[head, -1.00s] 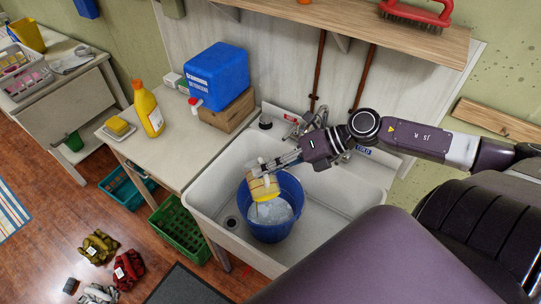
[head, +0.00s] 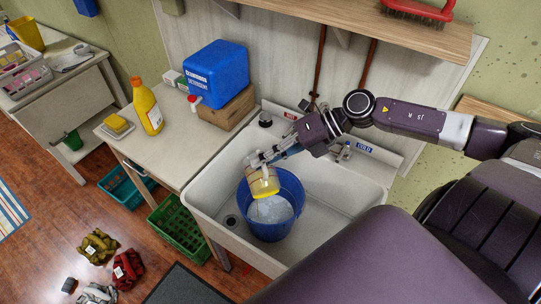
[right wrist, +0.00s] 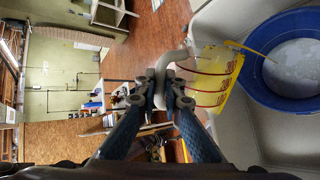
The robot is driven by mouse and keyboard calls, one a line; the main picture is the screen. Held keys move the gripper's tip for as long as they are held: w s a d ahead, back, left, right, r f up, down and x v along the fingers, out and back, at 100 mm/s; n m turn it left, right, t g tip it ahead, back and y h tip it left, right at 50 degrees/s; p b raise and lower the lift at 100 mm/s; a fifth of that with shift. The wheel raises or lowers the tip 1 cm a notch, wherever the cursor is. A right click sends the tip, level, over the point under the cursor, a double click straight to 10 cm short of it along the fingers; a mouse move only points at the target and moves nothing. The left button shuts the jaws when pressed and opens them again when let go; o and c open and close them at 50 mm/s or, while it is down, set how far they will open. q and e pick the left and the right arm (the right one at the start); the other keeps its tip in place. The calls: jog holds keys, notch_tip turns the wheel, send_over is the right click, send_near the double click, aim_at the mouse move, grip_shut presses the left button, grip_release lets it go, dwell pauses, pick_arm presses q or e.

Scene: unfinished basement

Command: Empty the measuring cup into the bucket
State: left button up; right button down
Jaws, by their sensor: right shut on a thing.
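The clear measuring cup (head: 262,182) is tilted above the blue bucket (head: 283,225) in the sink, with yellow contents toward its lower end. In the right wrist view the cup (right wrist: 215,78) shows red markings, and a thin yellow strip reaches from its rim over the bucket (right wrist: 296,80); I cannot tell whether this strip is flowing. My right gripper (head: 272,157) is shut on the cup's handle, also seen in the right wrist view (right wrist: 172,72). The bucket stands upright with pale, clear-looking contents. My left gripper is not in view.
The white sink (head: 325,205) surrounds the bucket, with taps behind my right gripper. A wooden shelf (head: 350,20) hangs above.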

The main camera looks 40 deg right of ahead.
jog(key=shift+w+b, duration=0.15)
jog(key=shift+b, duration=0.2)
jog(key=shift+w+d+r+g+b, duration=0.1)
jog(key=shift+w+g+b, duration=0.15)
jog(key=shift+b, duration=0.2)
jog(key=shift+w+d+r+m+b, duration=0.1)
jog(key=shift+w+m+b, duration=0.15)
jog(key=shift+b, duration=0.5)
jog(key=shift+w+r+g+b, duration=0.2)
jog(key=shift+g+b, duration=0.15)
jog(key=shift+b, duration=0.15)
jog(key=shift+w+d+m, duration=0.1)
jog(key=shift+w+m, duration=0.05)
jog(key=shift+m, duration=0.1)
jog(key=shift+w+d+r+g, duration=0.1)
jog(key=shift+w+r+g, duration=0.2)
jog(key=shift+w, duration=0.05)
jog(key=shift+y, duration=0.3)
jog(key=shift+w+d+r+m+p, duration=0.1)
jog(key=shift+w+r+m+p, duration=0.1)
jog(key=shift+w+m+p, duration=0.2)
jog(key=shift+w+d+g, duration=0.1)
jog(key=shift+w+g, duration=0.15)
jog(key=shift+g, duration=0.05)
